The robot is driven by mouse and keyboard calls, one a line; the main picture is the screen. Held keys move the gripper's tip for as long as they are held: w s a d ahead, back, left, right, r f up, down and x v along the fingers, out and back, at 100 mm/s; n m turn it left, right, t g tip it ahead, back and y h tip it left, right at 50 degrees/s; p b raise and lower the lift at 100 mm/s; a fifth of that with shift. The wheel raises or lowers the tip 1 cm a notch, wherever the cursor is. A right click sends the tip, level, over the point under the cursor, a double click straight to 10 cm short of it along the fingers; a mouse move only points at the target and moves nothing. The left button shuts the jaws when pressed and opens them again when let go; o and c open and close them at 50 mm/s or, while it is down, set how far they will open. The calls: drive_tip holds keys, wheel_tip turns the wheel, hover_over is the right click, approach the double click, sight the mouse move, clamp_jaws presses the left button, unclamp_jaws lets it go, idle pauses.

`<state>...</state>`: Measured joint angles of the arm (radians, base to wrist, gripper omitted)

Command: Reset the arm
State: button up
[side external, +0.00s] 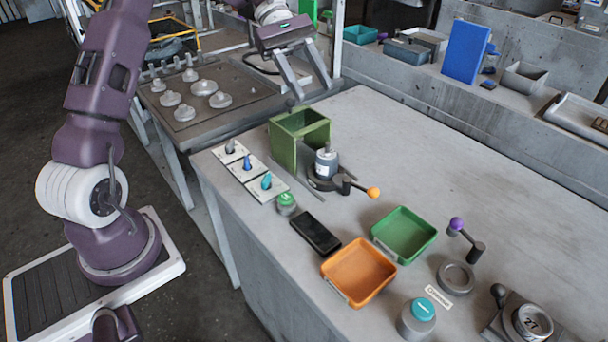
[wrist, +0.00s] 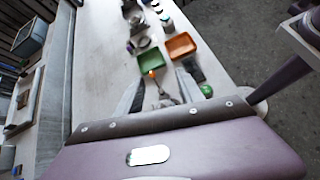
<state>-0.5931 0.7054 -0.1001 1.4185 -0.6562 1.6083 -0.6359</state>
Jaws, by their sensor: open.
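My gripper (side external: 313,92) hangs in the upper middle of the side view, above the far edge of the grey workbench (side external: 400,135). Its two long grey fingers point down and are spread apart, with nothing visible between them. It is behind and above the open green box (side external: 283,150) and appears clear of it. In the wrist view the fingers (wrist: 160,82) are also apart, with the bench top, the green tray (wrist: 150,60) and the orange tray (wrist: 181,45) beyond them.
The bench carries a fixture with an orange-knobbed lever (side external: 373,193), a black phone-like slab (side external: 316,234), a purple-knobbed lever (side external: 457,224) and a teal-topped canister (side external: 417,318). A side table (side external: 240,110) holds several round grey parts. A blue panel (side external: 466,52) stands on the back ledge. The bench's right half is largely clear.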

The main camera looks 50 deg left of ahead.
drive_tip(key=s+d+r+m+t+y, duration=0.1)
drive_tip(key=s+d+r+m+y, duration=0.25)
drive_tip(key=s, duration=0.35)
drive_tip(key=s+d+r+m+t+y, duration=0.1)
drive_tip(key=s+d+r+m+y, duration=0.15)
drive_tip(key=s+d+m, duration=0.35)
drive_tip(key=s+a+f+m+t+y, duration=0.1)
drive_tip(key=s+f+m+t+y, duration=0.1)
drive_tip(key=s, duration=0.4)
drive_tip(key=s+a+f+m+t+y, duration=0.1)
drive_tip(key=s+m+t+y, duration=0.1)
drive_tip(key=s, duration=0.5)
drive_tip(key=shift+s+a+f+m+t, duration=0.2)
drive_tip(key=shift+f+m+t, duration=0.15)
drive_tip(key=shift+m, duration=0.4)
drive_tip(key=shift+w+r, duration=0.1)
